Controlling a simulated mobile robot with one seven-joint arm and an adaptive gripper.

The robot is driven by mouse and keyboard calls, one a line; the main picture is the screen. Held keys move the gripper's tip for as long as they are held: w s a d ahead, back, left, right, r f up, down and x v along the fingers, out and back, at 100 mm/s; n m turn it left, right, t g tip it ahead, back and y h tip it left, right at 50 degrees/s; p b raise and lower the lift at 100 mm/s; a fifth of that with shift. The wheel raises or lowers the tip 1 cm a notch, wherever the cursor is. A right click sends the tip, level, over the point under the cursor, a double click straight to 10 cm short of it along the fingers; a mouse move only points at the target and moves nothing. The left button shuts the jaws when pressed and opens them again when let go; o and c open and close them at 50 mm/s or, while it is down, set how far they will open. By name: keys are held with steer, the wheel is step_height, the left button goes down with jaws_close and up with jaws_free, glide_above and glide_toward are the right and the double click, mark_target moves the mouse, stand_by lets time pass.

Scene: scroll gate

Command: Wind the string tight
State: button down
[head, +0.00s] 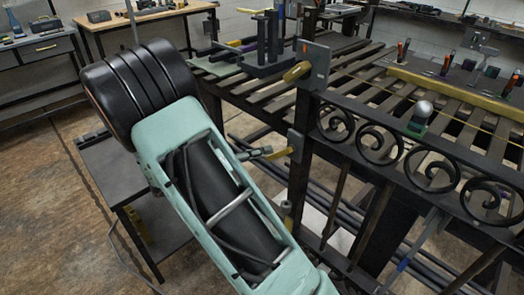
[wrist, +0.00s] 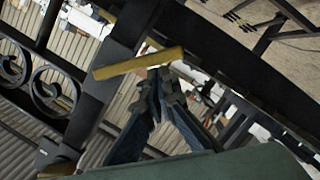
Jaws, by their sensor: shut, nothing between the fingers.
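A gold lever (head: 297,71) sits on a grey plate (head: 316,60) at the top of the dark gate post. A second gold lever (head: 295,146) is lower on the post. A thin yellow line, perhaps the string, runs rightward above the slatted top (head: 440,108). My gripper (head: 270,153) is just left of the lower lever. In the wrist view my gripper (wrist: 163,75) has its fingertips together and empty, close by a gold bar (wrist: 138,62). I cannot tell whether they touch it. Another gold piece (wrist: 58,168) shows at the lower left.
The gate's scrollwork (head: 385,145) and dark bars stand right of my arm. A silver ball-topped piece (head: 422,110) and several small tools sit on the bench. A dark side table (head: 105,178) stands left, below my arm. Workbenches line the back; floor at left is open.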

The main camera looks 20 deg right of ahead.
steer(key=shift+s+f+n, duration=0.15)
steer(key=shift+f+n, duration=0.15)
steer(key=shift+s+d+f+n+h+b, duration=0.15)
steer(key=shift+s+f+n+h+b, duration=0.15)
steer(key=shift+f+n+b, duration=0.45)
steer(key=shift+s+d+f+n+g+h+b, duration=0.15)
steer(key=shift+s+d+f+n+h, duration=0.15)
steer(key=shift+s+n, duration=0.5)
steer(key=shift+s+d+f+n+g+h+b, duration=0.1)
steer(key=shift+s+f+n+g+h, duration=0.2)
steer(key=shift+n, duration=0.85)
steer(key=shift+s+d+f+n+g+h+b, duration=0.15)
steer(key=shift+s+f+n, duration=0.35)
steer(key=shift+n, duration=0.5)
steer(key=shift+s, duration=0.1)
